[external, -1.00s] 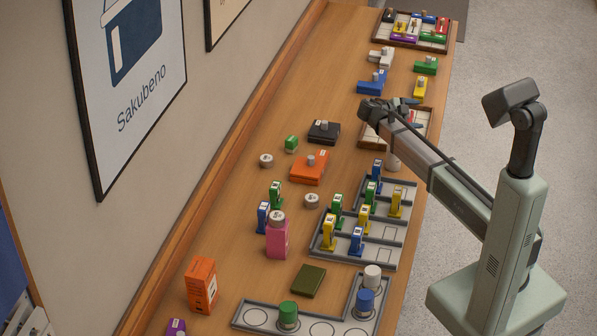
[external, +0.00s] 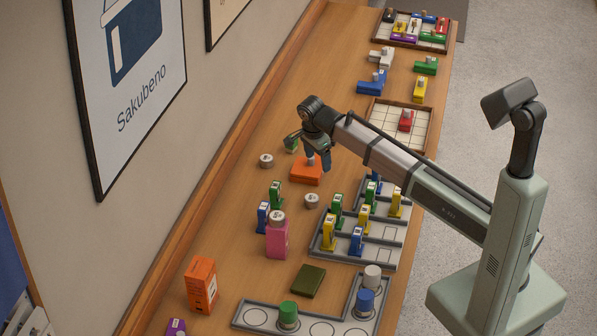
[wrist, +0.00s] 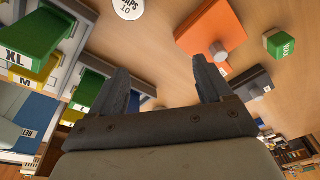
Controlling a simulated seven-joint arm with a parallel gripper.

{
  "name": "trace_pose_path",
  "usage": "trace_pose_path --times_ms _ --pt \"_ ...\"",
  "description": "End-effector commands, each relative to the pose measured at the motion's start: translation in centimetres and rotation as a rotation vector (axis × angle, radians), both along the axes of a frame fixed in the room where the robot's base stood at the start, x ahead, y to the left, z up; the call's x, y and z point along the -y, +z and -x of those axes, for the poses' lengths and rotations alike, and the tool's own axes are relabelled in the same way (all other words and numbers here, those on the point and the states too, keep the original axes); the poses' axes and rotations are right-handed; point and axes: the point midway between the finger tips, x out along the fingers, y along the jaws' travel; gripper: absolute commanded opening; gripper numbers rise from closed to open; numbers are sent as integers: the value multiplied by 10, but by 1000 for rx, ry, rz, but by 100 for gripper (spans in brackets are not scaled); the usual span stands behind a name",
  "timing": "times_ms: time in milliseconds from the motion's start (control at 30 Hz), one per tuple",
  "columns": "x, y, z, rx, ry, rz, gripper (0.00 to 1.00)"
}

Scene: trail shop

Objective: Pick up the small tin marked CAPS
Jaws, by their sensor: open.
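The small tin marked CAPS (wrist: 129,8) shows at the top edge of the wrist view, partly cut off, with a round white lid. It matches the small pale tin (external: 311,200) standing on the counter between the orange box and the grey tray in the external view. My gripper (external: 309,151) is open and empty above the orange box, apart from the tin. In the wrist view its fingers (wrist: 165,74) are spread, with bare counter between them.
The orange box (wrist: 210,32) with a grey knob, a green block (wrist: 280,42) and a black box (wrist: 252,82) stand close by. A second pale tin (external: 266,160) stands near the wall. A pink bottle (external: 277,238) and the grey tray (external: 378,255) of upright pieces are nearby.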

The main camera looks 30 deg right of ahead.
Motion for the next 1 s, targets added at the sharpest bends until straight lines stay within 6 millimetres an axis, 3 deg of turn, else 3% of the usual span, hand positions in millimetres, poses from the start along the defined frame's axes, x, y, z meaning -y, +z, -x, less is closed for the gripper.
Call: trace_pose_path --times_ms 100,300,800,1000 --pt "-27 11 18 -49 115 -95 79" --pt "-44 14 29 -80 195 -161 79" --pt "-43 -55 29 -81 196 -162 79" --pt "-43 -67 29 -80 195 -162 79"
